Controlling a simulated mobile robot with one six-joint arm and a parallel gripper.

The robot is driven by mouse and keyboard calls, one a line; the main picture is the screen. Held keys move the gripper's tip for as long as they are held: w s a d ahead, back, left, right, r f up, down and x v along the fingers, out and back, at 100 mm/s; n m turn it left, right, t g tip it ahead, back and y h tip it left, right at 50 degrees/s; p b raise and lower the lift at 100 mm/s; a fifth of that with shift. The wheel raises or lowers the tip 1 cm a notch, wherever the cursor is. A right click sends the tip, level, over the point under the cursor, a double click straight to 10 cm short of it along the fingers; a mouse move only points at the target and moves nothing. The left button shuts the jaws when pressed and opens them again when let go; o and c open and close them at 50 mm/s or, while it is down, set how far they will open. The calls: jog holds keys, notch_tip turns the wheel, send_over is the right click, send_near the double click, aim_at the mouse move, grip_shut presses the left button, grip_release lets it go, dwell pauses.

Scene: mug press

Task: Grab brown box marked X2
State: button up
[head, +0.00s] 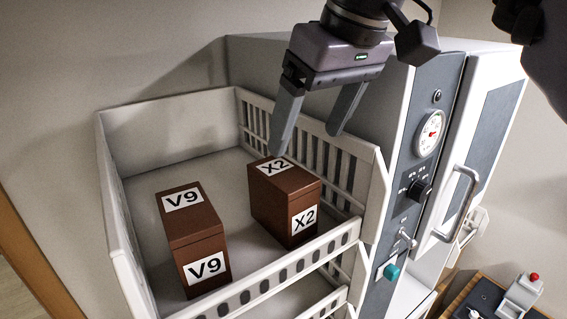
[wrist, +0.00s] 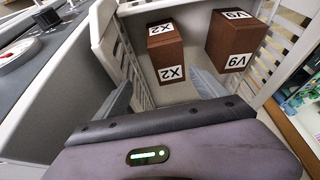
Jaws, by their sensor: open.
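The brown box marked X2 (head: 284,205) stands upright in a white slatted bin, near its right wall. It has white labels on its top and front, and it also shows in the wrist view (wrist: 165,56). My gripper (head: 308,142) is open and empty above the bin. In the head view its left finger overlaps the box's back top edge, and its right finger is over the slatted right wall. In the wrist view the box lies beyond the fingertips (wrist: 162,88). I cannot tell the exact height gap.
A similar brown box marked V9 (head: 193,240) stands left of X2, with a gap between them. A grey machine with a gauge (head: 429,134) and handle stands close on the right.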

aim_at(282, 175)
jog(key=a+f, duration=0.1)
jog(key=f, duration=0.1)
jog(key=a+f+b, duration=0.1)
jog(key=f, duration=0.2)
jog(key=a+f+b, duration=0.1)
jog(key=f, duration=0.1)
jog(key=shift+w+a+f, duration=0.15)
jog(key=shift+w+a, duration=0.2)
jog(key=shift+w, duration=0.05)
jog(key=shift+w+f, duration=0.85)
jog(key=shift+f, duration=0.05)
jog(key=f, duration=0.2)
jog(key=f+b, duration=0.1)
jog(key=f, duration=0.1)
jog(key=shift+a, duration=0.3)
jog(key=shift+w+a+f, duration=0.1)
jog(key=shift+w+a, duration=0.05)
jog(key=shift+a, duration=0.15)
jog(key=shift+w, duration=0.2)
jog(key=shift+d, duration=0.15)
jog(key=shift+c, duration=0.2)
jog(key=shift+s+d, duration=0.15)
jog(key=c, duration=0.7)
grip_shut()
